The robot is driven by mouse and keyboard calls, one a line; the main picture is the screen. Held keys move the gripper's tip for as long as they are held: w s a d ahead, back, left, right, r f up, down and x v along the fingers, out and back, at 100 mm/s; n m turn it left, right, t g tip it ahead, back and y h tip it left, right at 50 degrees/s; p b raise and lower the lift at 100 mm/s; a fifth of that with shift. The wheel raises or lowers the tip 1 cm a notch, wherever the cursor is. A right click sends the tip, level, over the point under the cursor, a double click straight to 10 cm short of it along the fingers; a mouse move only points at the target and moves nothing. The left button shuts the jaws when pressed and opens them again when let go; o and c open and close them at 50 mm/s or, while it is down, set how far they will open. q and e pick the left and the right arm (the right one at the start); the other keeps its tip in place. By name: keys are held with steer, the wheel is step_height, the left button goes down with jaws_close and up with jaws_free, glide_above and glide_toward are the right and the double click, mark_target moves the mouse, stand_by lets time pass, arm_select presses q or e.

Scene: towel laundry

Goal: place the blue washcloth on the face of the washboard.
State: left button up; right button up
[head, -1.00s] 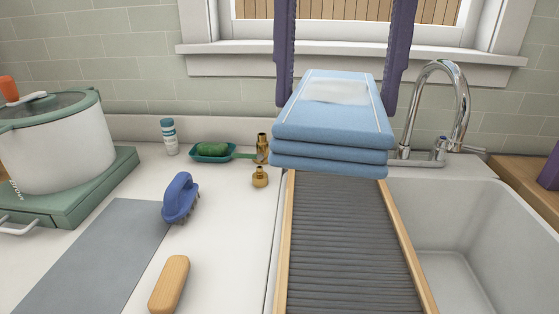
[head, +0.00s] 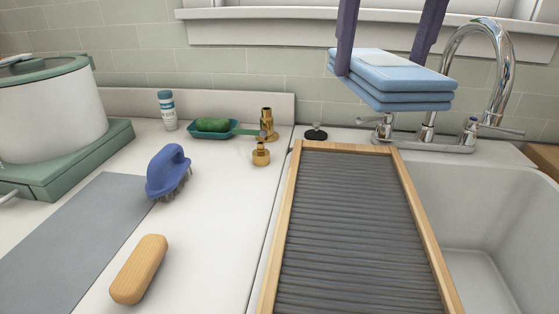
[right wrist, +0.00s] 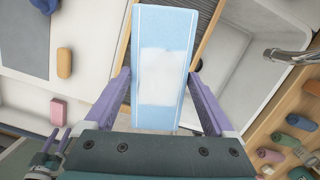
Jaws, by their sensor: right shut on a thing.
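The blue washcloth (head: 390,80) is a folded, layered light-blue stack with a pale patch on top. My right gripper (head: 382,62) is shut on it, one purple finger on each side, and holds it in the air. In the head view the cloth appears beyond the far right end of the washboard, in front of the faucet. The right wrist view shows the cloth (right wrist: 163,60) between the fingers, hiding part of the washboard below. The washboard (head: 350,220) has a grey ribbed face and wooden frame, and its face is bare.
The white sink (head: 480,225) lies right of the washboard, with a chrome faucet (head: 495,75) behind. On the left counter are a blue brush (head: 168,172), a wooden block (head: 139,269), a grey mat (head: 70,240), a green soap dish (head: 212,134) and a pot (head: 50,110).

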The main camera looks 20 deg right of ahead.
steer(key=shift+w+d+f+m, duration=0.1)
steer(key=shift+d+f+m, duration=0.05)
steer(key=shift+m, duration=0.45)
steer(key=shift+w+d+f+m, duration=0.1)
steer(key=shift+d+f+m, duration=0.05)
steer(key=shift+m, duration=0.45)
step_height(320, 180, down, 5)
steer(key=b, duration=0.2)
glide_toward(354, 220)
steer(key=shift+w+f+m, duration=0.25)
steer(key=shift+w+m, duration=0.05)
steer(key=shift+w, duration=0.15)
step_height(354, 220, down, 4)
steer(key=shift+f, duration=0.55)
steer(key=shift+f, duration=0.1)
steer(key=o, duration=1.1)
steer(key=shift+c, duration=0.2)
steer(key=shift+r, duration=0.2)
step_height(354, 220, up, 12)
steer(key=s, duration=0.1)
steer(key=shift+s+a, duration=0.25)
steer(key=shift+a, duration=0.2)
